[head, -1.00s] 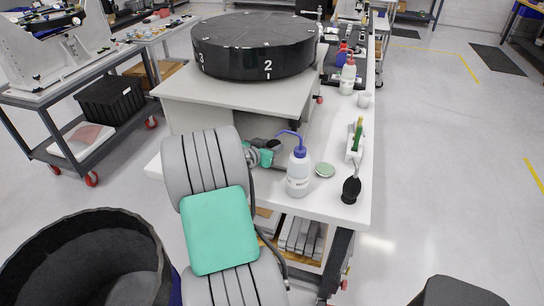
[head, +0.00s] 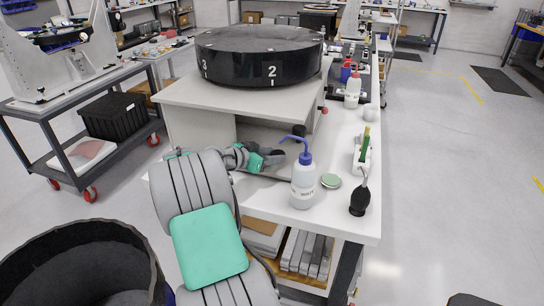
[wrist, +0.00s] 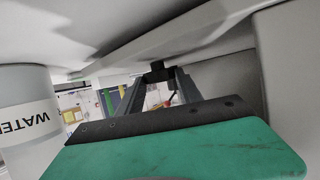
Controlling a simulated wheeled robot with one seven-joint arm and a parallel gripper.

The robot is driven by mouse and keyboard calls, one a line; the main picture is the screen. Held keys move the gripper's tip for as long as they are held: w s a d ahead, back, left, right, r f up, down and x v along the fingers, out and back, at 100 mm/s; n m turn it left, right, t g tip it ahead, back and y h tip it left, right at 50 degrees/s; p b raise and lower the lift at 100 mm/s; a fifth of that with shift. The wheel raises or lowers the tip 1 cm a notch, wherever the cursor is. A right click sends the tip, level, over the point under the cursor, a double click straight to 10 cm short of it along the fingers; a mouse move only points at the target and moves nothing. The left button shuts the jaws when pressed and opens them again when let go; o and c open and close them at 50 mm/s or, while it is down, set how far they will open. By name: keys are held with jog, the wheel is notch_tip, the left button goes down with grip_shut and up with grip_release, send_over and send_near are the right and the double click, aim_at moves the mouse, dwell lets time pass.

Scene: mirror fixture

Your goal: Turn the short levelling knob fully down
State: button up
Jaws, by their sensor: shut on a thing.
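My gripper (head: 278,156) reaches in low beside the mirror fixture (head: 205,108), behind the water wash bottle (head: 303,186). In the wrist view my gripper (wrist: 158,74) has its two dark fingers converging on a small black knob-like piece (wrist: 157,72), and they are shut on it. The wrist view is upside down, as the bottle's label shows. The knob's height and thread cannot be made out. In the head view the held piece is not clear among the fingers. The round black mirror (head: 260,50), marked 2 and 3, lies on top of the fixture.
The wash bottle stands close to my gripper, and it also shows in the wrist view (wrist: 28,115). The fixture overhangs my gripper.

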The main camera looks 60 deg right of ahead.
jog(key=o, duration=1.4)
jog(key=shift+c, duration=0.2)
jog(key=shift+a, duration=0.1)
jog(key=b+v, duration=0.1)
jog(key=v, duration=0.6)
jog(key=shift+w+a+r, duration=0.15)
jog(key=shift+a, duration=0.1)
